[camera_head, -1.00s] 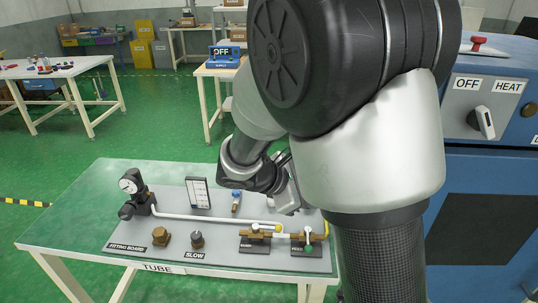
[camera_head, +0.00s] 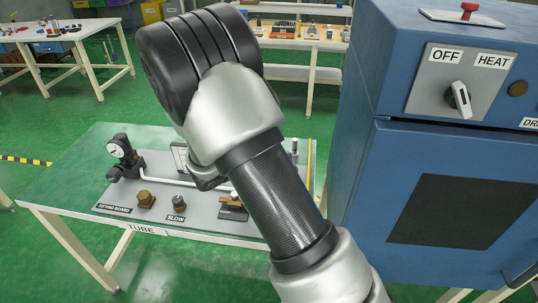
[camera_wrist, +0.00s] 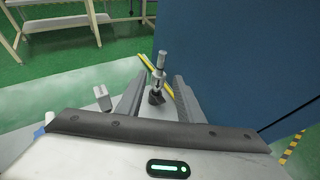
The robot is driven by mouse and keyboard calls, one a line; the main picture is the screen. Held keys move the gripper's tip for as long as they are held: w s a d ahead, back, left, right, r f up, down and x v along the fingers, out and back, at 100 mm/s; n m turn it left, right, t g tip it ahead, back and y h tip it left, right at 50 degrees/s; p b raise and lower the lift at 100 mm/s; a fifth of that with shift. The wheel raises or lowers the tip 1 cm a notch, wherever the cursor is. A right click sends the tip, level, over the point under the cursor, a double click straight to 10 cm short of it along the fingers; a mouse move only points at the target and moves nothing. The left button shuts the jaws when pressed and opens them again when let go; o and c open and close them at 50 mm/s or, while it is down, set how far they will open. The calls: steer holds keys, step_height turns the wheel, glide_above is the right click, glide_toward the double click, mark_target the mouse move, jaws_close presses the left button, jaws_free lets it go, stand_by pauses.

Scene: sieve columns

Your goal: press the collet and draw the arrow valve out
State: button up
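The fitting board (camera_head: 150,208) lies on the green-topped table, with my arm covering its right part. In the wrist view my gripper (camera_wrist: 158,98) has its two fingers spread, with a gap between them. A small upright grey fitting with a dark foot (camera_wrist: 157,78) shows in that gap, beyond the fingertips; contact is not visible. In the head view one brass-and-dark fitting (camera_head: 232,208) shows partly beside my arm. I cannot tell which fitting is the arrow valve, and no collet is clear. My gripper is hidden in the head view.
A gauge on a black regulator (camera_head: 122,150) stands at the board's left, with a brass knob (camera_head: 146,200) and a dark knob (camera_head: 179,203) in front. A blue cabinet (camera_head: 365,165) with an OFF/HEAT switch stands close on the right.

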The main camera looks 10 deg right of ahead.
steer(key=x, duration=1.3)
steer(key=shift+d+b, duration=0.25)
steer(key=shift+b, duration=0.1)
steer(key=shift+f, duration=0.15)
jaws_close()
